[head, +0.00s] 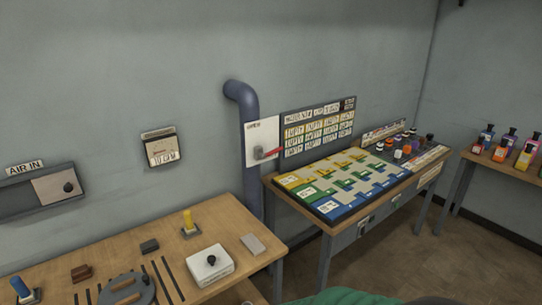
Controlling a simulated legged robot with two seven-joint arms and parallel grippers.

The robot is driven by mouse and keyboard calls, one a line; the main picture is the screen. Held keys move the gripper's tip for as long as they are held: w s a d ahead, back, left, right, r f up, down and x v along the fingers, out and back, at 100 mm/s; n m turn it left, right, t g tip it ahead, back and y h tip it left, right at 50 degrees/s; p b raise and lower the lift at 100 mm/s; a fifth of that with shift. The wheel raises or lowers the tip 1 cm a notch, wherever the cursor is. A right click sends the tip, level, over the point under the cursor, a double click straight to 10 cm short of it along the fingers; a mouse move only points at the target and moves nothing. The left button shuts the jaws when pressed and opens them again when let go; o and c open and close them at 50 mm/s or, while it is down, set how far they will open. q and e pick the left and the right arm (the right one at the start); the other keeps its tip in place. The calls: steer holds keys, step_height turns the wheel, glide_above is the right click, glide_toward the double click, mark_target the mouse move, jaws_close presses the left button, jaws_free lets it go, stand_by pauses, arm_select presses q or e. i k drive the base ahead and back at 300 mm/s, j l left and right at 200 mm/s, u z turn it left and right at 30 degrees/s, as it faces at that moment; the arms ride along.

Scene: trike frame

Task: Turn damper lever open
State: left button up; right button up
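The damper lever (270,153) is a red arm on a grey hub, mounted on a white plate (261,134) fixed at a blue-grey pipe (247,103) on the back wall. The red arm points right and slightly up. Small dark lettering shows at the top of the plate, too small to read surely. Neither of my grippers is in view, and nothing touches the lever.
A wooden bench (226,226) at the left holds a white box (209,265) and several small parts. A second table (377,199) with a coloured board (345,180) stands right of the pipe. A shelf with bottles (509,141) is far right. A green shape (368,297) shows at the bottom edge.

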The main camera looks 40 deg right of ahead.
mark_target(263, 156)
steer(key=i+l, duration=0.1)
steer(key=l, duration=0.25)
steer(key=i+l+u, duration=0.15)
steer(key=l, duration=0.6)
steer(key=i+l+u, duration=0.1)
steer(key=l, duration=0.3)
steer(key=i, duration=0.05)
